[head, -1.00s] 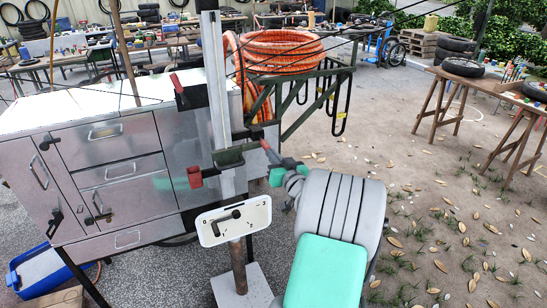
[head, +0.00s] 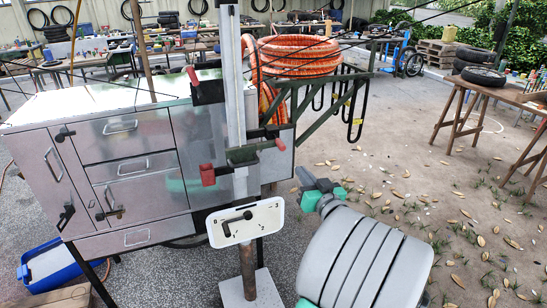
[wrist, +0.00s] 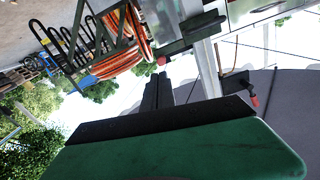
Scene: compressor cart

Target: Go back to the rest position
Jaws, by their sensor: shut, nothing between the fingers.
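My gripper (head: 303,177) is at the right of the upright metal post (head: 236,95), in front of the open ground, with its dark fingers closed together and nothing between them. In the wrist view the dark fingers (wrist: 157,95) point toward the post and the orange hose. The clamp on the post (head: 241,154) has red-ended handles and stands to the left of my gripper, apart from it in the head view. My grey arm link fills the bottom right of the head view.
The metal compressor cart (head: 130,170) with drawers stands at left. An orange hose coil (head: 305,53) rests on a green rack. A white panel with a black lever (head: 246,222) stands on a rusty post in front. A blue bin (head: 52,268) is at lower left. Leaf-strewn ground at right is open.

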